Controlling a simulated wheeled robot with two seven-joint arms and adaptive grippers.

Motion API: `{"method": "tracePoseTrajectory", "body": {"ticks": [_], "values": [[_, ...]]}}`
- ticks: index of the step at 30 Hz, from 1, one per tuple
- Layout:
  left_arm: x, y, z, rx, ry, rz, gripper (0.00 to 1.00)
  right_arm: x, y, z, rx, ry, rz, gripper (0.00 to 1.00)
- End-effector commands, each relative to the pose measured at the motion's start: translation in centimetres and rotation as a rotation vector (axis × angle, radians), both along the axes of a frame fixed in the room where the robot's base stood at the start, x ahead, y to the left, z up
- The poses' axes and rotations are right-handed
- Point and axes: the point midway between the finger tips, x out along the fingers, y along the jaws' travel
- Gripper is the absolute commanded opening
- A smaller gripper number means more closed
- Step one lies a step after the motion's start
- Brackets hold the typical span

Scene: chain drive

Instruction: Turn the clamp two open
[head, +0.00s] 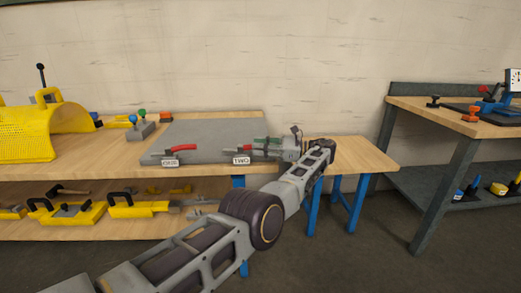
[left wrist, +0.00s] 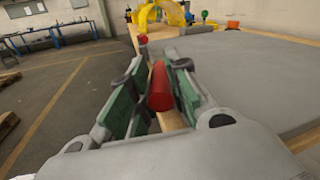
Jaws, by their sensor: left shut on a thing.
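The clamp two label (head: 241,160) stands at the front edge of a grey plate (head: 205,130) on the wooden bench. My left gripper (head: 262,147) is just right of this label, low over the plate's edge. In the left wrist view, its green-padded fingers (left wrist: 155,95) are shut on a red handle (left wrist: 160,88), which lies between the pads. The gripper hides most of clamp two in the head view. Clamp one (head: 180,148), with a red lever lying nearly flat, is left of it behind its own label (head: 170,162). My right gripper is not in view.
Blue, green and red knobs (head: 140,120) stand behind the plate's left end. A yellow mesh guard (head: 25,133) is at the far left. Yellow trays with tools (head: 75,213) are on the lower shelf. Another bench (head: 455,115) stands right, across a floor gap.

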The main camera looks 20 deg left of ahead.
Motion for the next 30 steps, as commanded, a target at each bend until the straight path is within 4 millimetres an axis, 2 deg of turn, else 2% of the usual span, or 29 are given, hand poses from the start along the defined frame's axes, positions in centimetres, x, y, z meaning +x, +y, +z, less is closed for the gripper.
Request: {"method": "tracePoseTrajectory", "body": {"ticks": [11,12,16,30], "values": [[0.06,0.01,0.23,0.002,-0.003,-0.002,0.00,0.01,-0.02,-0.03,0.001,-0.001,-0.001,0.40],[0.06,0.01,0.23,0.002,-0.004,-0.002,0.23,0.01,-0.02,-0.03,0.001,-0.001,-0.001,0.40],[0.04,0.01,0.16,0.002,-0.002,-0.001,0.40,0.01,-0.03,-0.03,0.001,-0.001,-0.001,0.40],[0.01,-0.01,0.30,0.000,-0.001,0.000,0.41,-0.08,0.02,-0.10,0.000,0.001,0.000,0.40]]}}
